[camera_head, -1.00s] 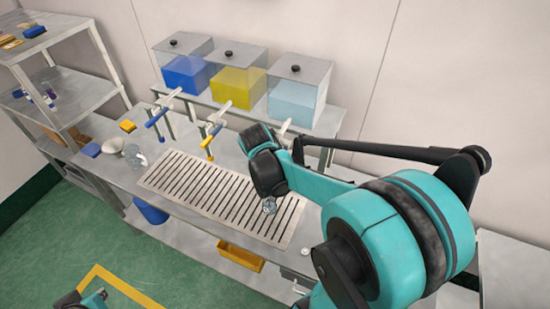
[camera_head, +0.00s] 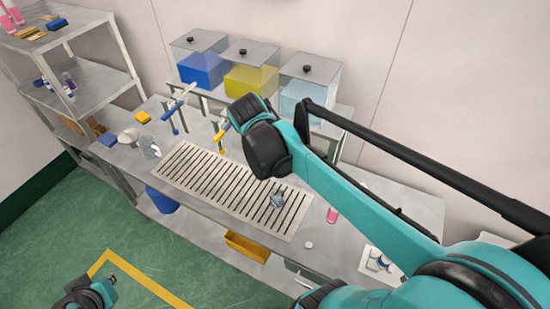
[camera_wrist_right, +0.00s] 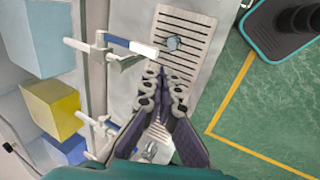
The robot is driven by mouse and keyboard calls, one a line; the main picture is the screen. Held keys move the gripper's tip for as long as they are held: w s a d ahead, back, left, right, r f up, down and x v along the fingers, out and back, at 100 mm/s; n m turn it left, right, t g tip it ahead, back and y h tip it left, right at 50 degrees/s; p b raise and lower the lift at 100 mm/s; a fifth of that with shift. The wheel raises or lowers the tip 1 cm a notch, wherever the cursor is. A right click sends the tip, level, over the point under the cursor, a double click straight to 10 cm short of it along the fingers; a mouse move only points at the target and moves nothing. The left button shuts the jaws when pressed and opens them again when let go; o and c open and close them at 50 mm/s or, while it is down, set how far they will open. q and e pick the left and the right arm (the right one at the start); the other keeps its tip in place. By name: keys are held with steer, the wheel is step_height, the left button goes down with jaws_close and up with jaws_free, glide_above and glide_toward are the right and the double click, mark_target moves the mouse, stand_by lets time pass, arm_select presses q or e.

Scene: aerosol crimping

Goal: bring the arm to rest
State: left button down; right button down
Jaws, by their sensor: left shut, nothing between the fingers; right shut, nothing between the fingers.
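My right arm reaches across the head view from the lower right, its dark wrist above the steel workbench (camera_head: 330,215). My right gripper (camera_wrist_right: 165,76) shows in the right wrist view, its dark fingers together with nothing between them. It is above the bench and apart from the slotted drain grate (camera_wrist_right: 205,27). The grate also shows in the head view (camera_head: 205,178). My left gripper (camera_head: 109,282) is at the lower left of the head view, small and partly cut off, over the green floor. It is shut and empty. A small clear container (camera_head: 277,200) stands on the grate.
Blue, yellow and pale-blue tanks (camera_head: 250,75) stand on a raised shelf behind the bench, with dispensing taps in front. Shelving (camera_head: 95,85) is at the left. The front floor looks open.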

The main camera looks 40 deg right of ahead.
steer(key=shift+w+d+f, duration=0.1)
steer(key=shift+w, duration=0.1)
steer(key=shift+s, duration=0.1)
steer(key=s+a+f+m+t+y+b, duration=0.1)
steer(key=a+f+b, duration=0.3)
steer(key=f+b, duration=0.5)
steer(key=s+a+f+m+t+y+b, duration=0.1)
steer(key=s+a+f+m+t+b, duration=0.1)
steer(key=f+b, duration=0.7)
steer(key=s+a+f+m+t+y+b, duration=0.2)
steer(key=a+f+b, duration=0.5)
steer(key=f, duration=0.5)
steer(key=shift+s+f+b, duration=0.25)
steer(key=shift+s+b, duration=0.25)
steer(key=shift+b, duration=0.5)
steer(key=shift+d, duration=0.1)
